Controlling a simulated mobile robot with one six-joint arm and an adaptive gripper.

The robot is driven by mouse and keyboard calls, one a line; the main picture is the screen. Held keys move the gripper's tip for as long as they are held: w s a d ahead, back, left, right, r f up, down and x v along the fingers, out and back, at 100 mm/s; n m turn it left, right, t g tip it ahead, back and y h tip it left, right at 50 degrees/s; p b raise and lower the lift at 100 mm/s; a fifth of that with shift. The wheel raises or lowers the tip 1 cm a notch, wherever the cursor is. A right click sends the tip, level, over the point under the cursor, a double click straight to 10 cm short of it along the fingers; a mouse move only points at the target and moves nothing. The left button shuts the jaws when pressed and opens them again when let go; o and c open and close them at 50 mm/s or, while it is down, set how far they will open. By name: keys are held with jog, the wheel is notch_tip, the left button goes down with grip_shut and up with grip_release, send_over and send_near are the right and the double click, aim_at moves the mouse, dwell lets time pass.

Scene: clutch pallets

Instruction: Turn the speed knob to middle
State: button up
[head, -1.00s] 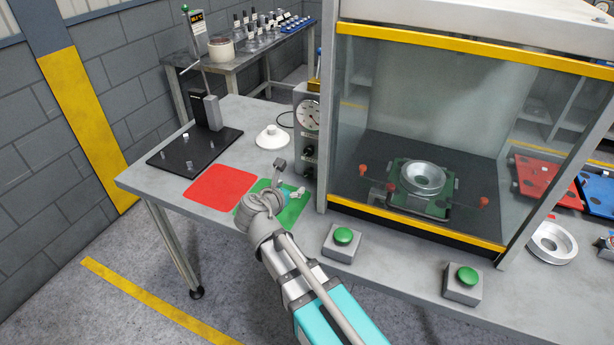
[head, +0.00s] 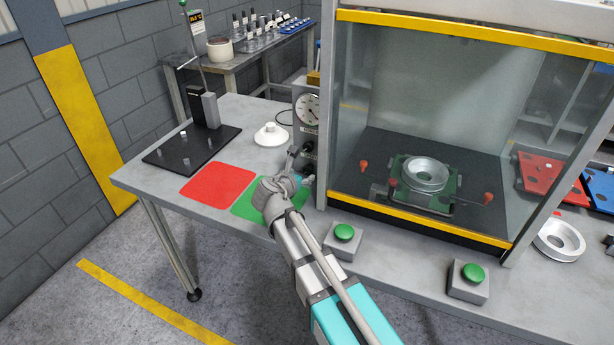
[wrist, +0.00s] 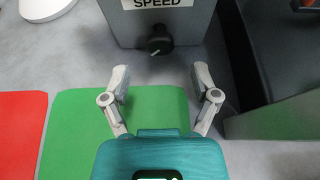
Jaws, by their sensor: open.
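The speed knob (wrist: 159,41) is a black knob with a pale pointer mark, low on the front of a grey control box (wrist: 191,22) under a "SPEED" label. In the wrist view, my gripper (wrist: 160,76) is open and empty. Its two fingers point at the box, one to each side of the knob's line, and their tips stop short of the knob. In the head view, the box (head: 299,98) carries a round dial, and my gripper (head: 300,165) is close in front of its lower part. My gripper partly hides the lower knob there.
A green mat (wrist: 75,112) lies below my gripper, with a red mat (head: 218,185) to its left. A glazed cabinet (head: 424,140) stands close on the right. A white knobbed lid (head: 271,135) sits left of the box. Green push buttons (head: 344,232) line the front edge.

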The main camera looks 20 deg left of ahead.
aim_at(308, 171)
jog(key=shift+b+x, duration=0.75)
jog(key=shift+x, duration=1.75)
jog(key=shift+c, duration=0.3)
grip_shut()
